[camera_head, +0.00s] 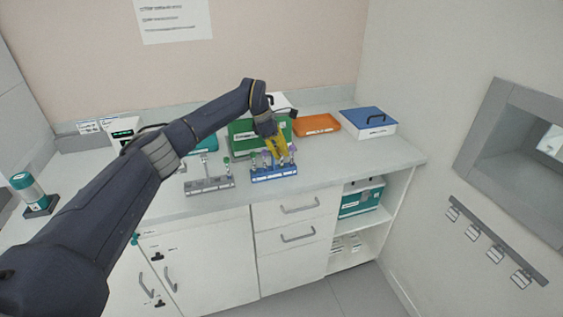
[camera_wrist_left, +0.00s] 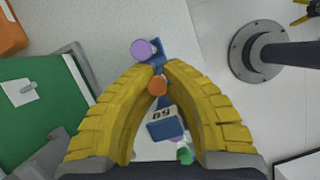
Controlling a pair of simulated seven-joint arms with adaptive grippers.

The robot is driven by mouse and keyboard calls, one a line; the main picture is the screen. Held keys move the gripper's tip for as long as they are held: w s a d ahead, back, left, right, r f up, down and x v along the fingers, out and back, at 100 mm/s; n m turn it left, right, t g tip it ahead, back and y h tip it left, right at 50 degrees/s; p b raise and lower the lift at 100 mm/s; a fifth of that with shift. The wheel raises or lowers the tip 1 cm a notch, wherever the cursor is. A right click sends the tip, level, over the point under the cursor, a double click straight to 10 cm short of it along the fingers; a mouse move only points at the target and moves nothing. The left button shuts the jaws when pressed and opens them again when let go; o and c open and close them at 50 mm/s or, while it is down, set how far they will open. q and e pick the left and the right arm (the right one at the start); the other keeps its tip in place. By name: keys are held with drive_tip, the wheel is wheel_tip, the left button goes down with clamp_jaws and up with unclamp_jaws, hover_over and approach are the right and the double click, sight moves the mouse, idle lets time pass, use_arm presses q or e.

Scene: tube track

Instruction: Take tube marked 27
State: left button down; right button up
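A blue rack (camera_head: 275,173) with several capped tubes stands on the counter. My left gripper (camera_head: 277,155) reaches down over it. In the left wrist view its yellow fingers (camera_wrist_left: 161,66) converge closely around an orange-capped tube (camera_wrist_left: 157,86) and look shut on it. A purple cap (camera_wrist_left: 143,50) lies just beyond the fingertips, and a green cap (camera_wrist_left: 185,155) sits behind. A pale label (camera_wrist_left: 161,112) between the fingers seems to read 60 or 09; I cannot tell what carries it. I see no readable 27. My right gripper may be the yellow bit at the wrist view's upper right corner (camera_wrist_left: 304,12).
A grey rack (camera_head: 209,186) stands to the left of the blue rack. Behind are a green box (camera_head: 241,138), an orange tray (camera_head: 316,125) and a blue-lidded box (camera_head: 368,122). The counter at right front (camera_head: 345,160) is clear.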

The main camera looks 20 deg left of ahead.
use_arm(q)
drive_tip(key=shift+r, duration=0.1)
idle(0.5)
drive_tip(key=shift+s+d+r, duration=0.1)
drive_tip(key=shift+s+r, duration=0.1)
drive_tip(key=shift+r, duration=0.25)
wheel_tip(320, 180, up, 6)
drive_tip(key=s+d, duration=1.1)
drive_tip(key=s, duration=0.5)
drive_tip(key=shift+s, duration=0.1)
drive_tip(key=shift+a, duration=0.1)
